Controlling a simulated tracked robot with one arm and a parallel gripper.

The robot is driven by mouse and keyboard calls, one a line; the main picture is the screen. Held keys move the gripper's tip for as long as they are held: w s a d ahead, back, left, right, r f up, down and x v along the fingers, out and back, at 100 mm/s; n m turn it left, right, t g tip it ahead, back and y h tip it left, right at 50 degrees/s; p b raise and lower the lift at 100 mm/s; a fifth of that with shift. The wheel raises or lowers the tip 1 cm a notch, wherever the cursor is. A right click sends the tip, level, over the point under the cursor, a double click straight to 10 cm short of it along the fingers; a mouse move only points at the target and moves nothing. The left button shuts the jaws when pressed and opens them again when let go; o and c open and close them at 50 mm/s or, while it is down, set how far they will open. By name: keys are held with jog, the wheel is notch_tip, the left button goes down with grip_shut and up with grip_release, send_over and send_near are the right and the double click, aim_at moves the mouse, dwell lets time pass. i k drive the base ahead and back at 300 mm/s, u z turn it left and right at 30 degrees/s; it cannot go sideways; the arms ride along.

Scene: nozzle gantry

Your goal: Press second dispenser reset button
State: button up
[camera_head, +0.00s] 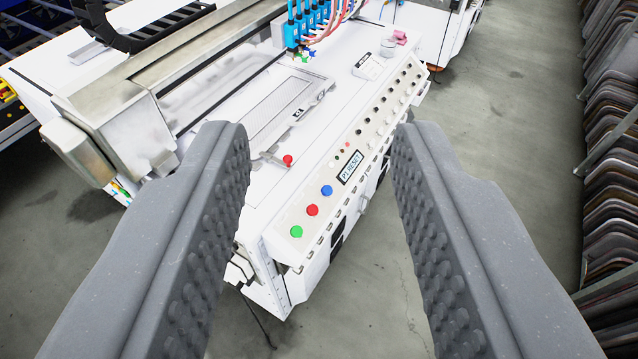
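My gripper (322,165) is open and empty, with its two grey ridged fingers at the left and right of the view. Between and beyond the fingers is a white dispenser machine (262,205). Its sloped front panel carries a green button (296,231), a red button (312,210) and a blue button (327,190) in a row. Beyond them is a label reading "P1 RESET" (350,168), with small red buttons (347,145) beside it. A row of dark round knobs (384,111) runs farther along the panel. I cannot tell which button is the second dispenser reset. The fingers touch nothing.
A red knob (288,160) stands on the machine's top. Blue nozzles (306,25) with pink hoses are at the back, beside a metal gantry beam (190,60). Stacked curved panels (610,150) line the right side. Grey floor (500,110) is clear between.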

aim_at(327, 190)
jog(key=i, duration=0.9)
jog(key=z, duration=0.05)
